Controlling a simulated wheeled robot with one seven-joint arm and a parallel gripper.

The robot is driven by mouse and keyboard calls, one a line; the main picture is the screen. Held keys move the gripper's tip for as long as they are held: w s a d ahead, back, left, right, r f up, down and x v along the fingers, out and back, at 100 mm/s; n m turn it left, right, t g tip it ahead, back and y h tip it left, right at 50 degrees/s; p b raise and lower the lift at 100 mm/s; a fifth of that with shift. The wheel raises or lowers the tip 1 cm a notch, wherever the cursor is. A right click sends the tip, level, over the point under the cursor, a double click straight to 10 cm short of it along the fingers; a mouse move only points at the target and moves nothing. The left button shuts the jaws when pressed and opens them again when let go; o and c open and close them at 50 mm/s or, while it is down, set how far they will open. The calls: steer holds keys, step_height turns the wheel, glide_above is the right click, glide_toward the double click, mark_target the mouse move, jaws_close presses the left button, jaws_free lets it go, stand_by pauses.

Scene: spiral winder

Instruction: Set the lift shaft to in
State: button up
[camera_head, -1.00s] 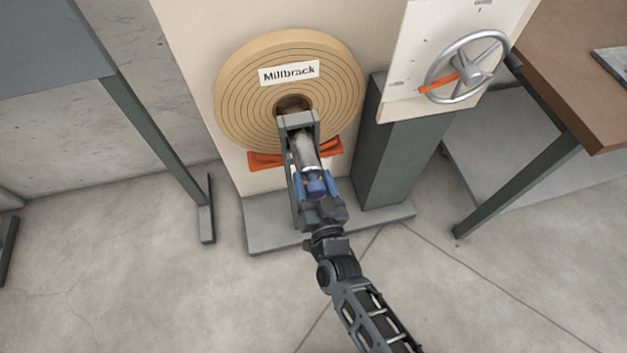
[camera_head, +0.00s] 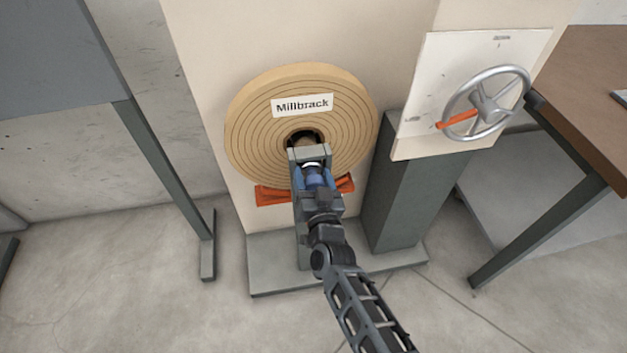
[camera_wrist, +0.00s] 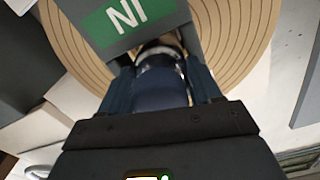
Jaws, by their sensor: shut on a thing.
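The lift shaft (camera_wrist: 160,85) shows in the wrist view as a dark blue grip with a pale metal collar, pointing into the coil's core. My gripper (camera_head: 318,180) is shut on it; its blue fingers (camera_wrist: 203,82) lie on both sides of the grip in the wrist view. A grey bracket (camera_head: 310,153) stands around the shaft. It carries a green plate marked "IN" (camera_wrist: 128,16), upside down in the wrist view. The coil labelled "Millbrack" (camera_head: 257,137) is behind the bracket. The shaft's far end is hidden by the bracket and coil.
Orange chocks (camera_head: 272,195) sit under the coil. A grey post (camera_head: 400,205) and a panel with a handwheel (camera_head: 490,103) stand at right. A brown-topped table (camera_head: 585,110) is further right. A grey table leg (camera_head: 165,175) is at left.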

steer(key=o, duration=1.2)
steer(key=shift+w, duration=0.15)
steer(key=shift+o, duration=0.2)
steer(key=p+v, duration=0.1)
steer(key=v, duration=0.6)
steer(key=shift+s+p, duration=0.4)
steer(key=shift+d+r, duration=0.1)
